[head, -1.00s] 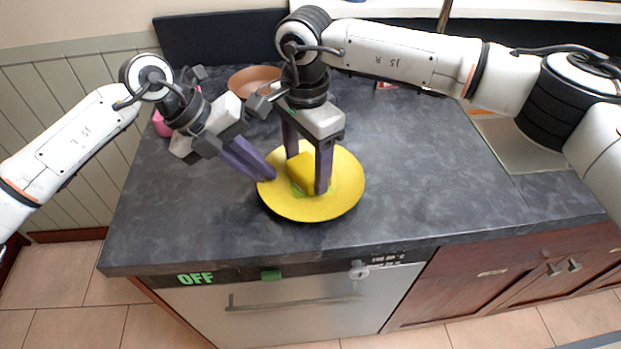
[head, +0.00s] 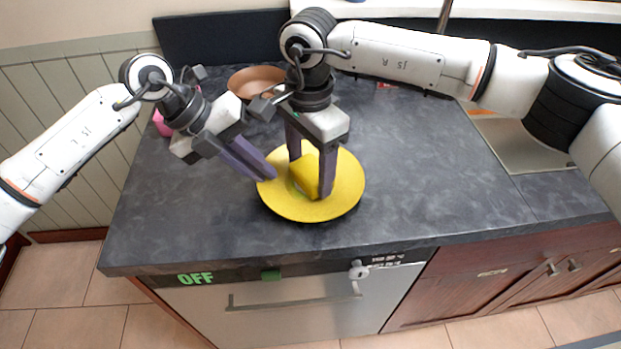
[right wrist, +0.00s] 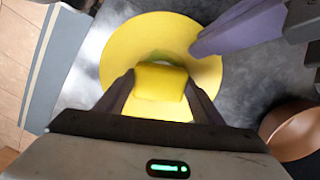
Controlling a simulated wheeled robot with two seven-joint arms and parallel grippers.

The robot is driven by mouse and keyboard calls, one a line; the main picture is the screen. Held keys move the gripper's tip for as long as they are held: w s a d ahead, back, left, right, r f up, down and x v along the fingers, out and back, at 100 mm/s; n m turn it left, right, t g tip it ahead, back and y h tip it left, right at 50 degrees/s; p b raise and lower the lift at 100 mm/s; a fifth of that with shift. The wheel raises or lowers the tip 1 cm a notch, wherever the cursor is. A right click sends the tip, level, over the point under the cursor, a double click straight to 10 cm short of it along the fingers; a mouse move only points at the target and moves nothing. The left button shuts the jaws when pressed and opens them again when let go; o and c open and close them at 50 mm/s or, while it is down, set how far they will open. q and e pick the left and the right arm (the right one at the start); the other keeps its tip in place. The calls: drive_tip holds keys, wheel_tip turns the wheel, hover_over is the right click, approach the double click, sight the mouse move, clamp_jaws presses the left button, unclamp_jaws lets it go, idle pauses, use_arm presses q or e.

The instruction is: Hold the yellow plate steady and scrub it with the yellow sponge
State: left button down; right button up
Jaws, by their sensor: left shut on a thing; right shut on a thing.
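The yellow plate (head: 335,200) lies on the dark countertop near its front edge; it also shows in the right wrist view (right wrist: 125,50). My left gripper (head: 268,174) is shut on the plate's left rim. My right gripper (head: 311,188) points down over the plate and is shut on the yellow sponge (head: 307,174). The sponge sits between its fingers at the plate's middle, and a bit of green shows at its edge. In the right wrist view the sponge (right wrist: 160,82) is between the two dark fingers. Whether the sponge touches the plate is hard to tell.
A brown bowl (head: 256,79) stands behind the grippers. A pink object (head: 161,124) is partly hidden behind my left gripper. A sink (head: 515,140) is at the right. The counter right of the plate is clear. An appliance front (head: 290,308) marked OFF is below.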

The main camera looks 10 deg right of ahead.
use_arm(q)
drive_tip(key=shift+f, duration=0.15)
use_arm(e)
drive_tip(key=shift+s+d, duration=0.2)
drive_tip(key=shift+s, duration=0.1)
drive_tip(key=shift+w+a, duration=0.5)
drive_tip(key=shift+w, duration=0.3)
drive_tip(key=shift+s+d, duration=0.5)
drive_tip(key=shift+s, duration=0.3)
drive_tip(key=shift+w+a, duration=0.45)
drive_tip(key=shift+w, duration=0.35)
idle(1.3)
drive_tip(key=shift+r, duration=3)
drive_tip(key=d, duration=0.9)
